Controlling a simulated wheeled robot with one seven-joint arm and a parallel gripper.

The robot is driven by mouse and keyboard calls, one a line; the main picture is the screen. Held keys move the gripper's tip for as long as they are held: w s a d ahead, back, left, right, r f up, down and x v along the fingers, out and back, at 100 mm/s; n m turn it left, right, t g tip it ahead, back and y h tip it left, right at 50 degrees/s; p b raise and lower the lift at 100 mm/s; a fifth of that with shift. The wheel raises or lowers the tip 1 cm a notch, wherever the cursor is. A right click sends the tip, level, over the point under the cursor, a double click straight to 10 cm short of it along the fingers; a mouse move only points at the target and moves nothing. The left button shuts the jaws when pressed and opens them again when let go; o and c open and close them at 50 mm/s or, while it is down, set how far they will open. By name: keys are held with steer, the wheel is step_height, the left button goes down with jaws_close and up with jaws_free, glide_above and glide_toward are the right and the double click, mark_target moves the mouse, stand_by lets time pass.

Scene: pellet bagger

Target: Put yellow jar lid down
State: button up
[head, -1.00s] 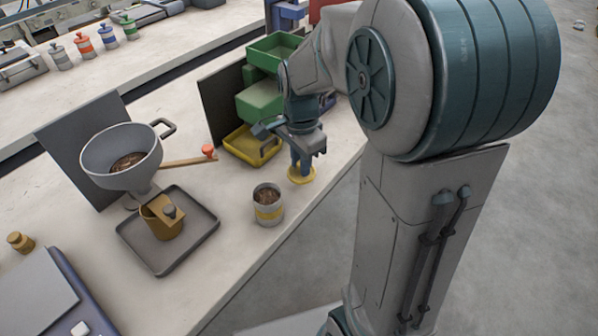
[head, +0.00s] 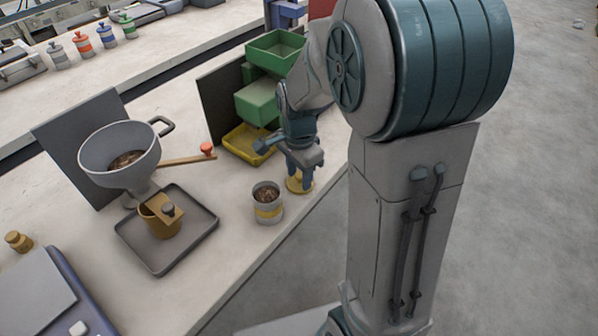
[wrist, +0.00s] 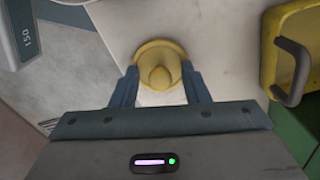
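The yellow jar lid (head: 297,185) lies flat on the worktop near its front edge, with its round knob facing up. In the wrist view the lid (wrist: 160,52) is between and just beyond my fingertips. My gripper (head: 300,178) is right above the lid, pointing down. In the wrist view my gripper (wrist: 160,84) is open, with a gap on each side of the knob. The jar with a yellow band (head: 267,204) stands uncovered to the left of the lid, filled with brown pellets.
A yellow bin (head: 246,152) sits behind the lid under green bins (head: 262,101); its handle (wrist: 293,70) is close on the right in the wrist view. A dark tray (head: 150,258) and a grey funnel (head: 108,158) stand left. Bare worktop lies around the lid.

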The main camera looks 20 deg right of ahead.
mark_target(299, 175)
steer(key=shift+r, duration=0.1)
step_height(299, 175, up, 11)
steer(key=p, duration=0.1)
steer(key=s+f+n+t, duration=0.1)
steer(key=s+n+t, duration=0.1)
steer(key=s+n, duration=1.1)
steer(key=shift+s+f+n+t, duration=0.2)
steer(key=shift+s+n+t, duration=0.1)
steer(key=shift+s, duration=0.05)
steer(key=shift+r, duration=0.1)
steer(key=p+v, duration=0.2)
steer(key=p, duration=0.1)
steer(key=shift+w+r, duration=0.2)
steer(key=shift+r, duration=0.3)
